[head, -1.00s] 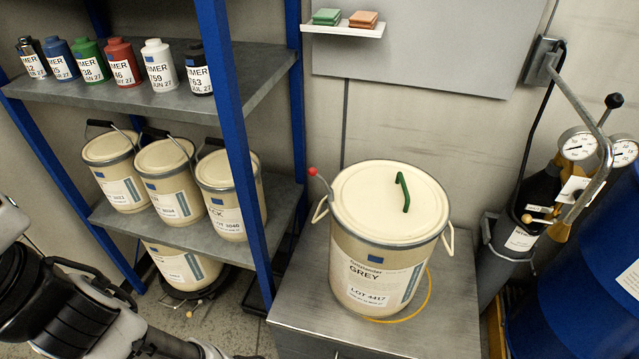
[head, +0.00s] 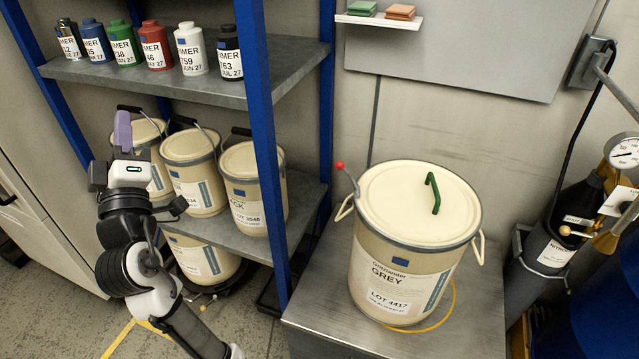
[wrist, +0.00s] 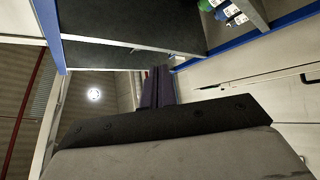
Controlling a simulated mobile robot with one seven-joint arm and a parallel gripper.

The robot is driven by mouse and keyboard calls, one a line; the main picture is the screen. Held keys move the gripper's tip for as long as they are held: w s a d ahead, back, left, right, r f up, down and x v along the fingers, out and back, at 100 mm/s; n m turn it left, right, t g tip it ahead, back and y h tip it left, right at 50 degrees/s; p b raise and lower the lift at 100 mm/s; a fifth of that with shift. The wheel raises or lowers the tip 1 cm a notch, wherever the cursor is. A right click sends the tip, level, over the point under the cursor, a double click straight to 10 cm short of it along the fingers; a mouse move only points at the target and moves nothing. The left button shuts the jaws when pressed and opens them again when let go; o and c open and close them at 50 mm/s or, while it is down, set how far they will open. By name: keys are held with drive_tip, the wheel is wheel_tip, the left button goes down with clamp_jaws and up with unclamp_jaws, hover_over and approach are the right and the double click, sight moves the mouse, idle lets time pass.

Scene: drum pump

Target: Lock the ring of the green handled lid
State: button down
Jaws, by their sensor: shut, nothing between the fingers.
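The grey-labelled bucket (head: 385,270) stands upright on a metal cabinet in the head view. Its cream lid (head: 395,205) sits on top and carries a green handle (head: 434,193). A grey ring (head: 415,243) runs around the lid's rim. The ring's lever, with a red ball tip (head: 339,164), sticks up and outward at the rim's left side. My gripper (head: 123,128) is shut and empty, its purple fingers pointing up. It is well to the left of the bucket, in front of the shelf. The fingers also show in the wrist view (wrist: 157,88); the bucket does not.
A blue-framed shelf (head: 265,150) with bottles and several buckets stands between my gripper and the grey-labelled bucket. The metal cabinet top (head: 320,318) has bare room around the bucket. A gas cylinder (head: 560,225) and a gauge (head: 625,151) are at the right.

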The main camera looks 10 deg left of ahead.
sight(337, 168)
drive_tip(key=w+d+f+m+g+h+b, duration=0.2)
drive_tip(key=w+d+f+h, duration=0.5)
drive_tip(key=d+f+h, duration=0.5)
drive_tip(key=s+d+f+m+g+h+b, duration=0.1)
drive_tip(key=d+f+m+g+h, duration=0.1)
drive_tip(key=d+f+g+h, duration=0.4)
wheel_tip(337, 168, down, 3)
drive_tip(key=d+h, duration=0.1)
drive_tip(key=h, duration=0.3)
drive_tip(key=shift+s+d+m+h+b, duration=0.3)
drive_tip(key=shift+d+m, duration=0.1)
drive_tip(key=shift+r, duration=0.1)
drive_tip(key=p+x, duration=0.1)
drive_tip(key=x, duration=0.6)
drive_tip(key=p+x, duration=0.1)
drive_tip(key=x, duration=0.6)
drive_tip(key=shift+d+p, duration=0.1)
drive_tip(key=shift+p, duration=0.3)
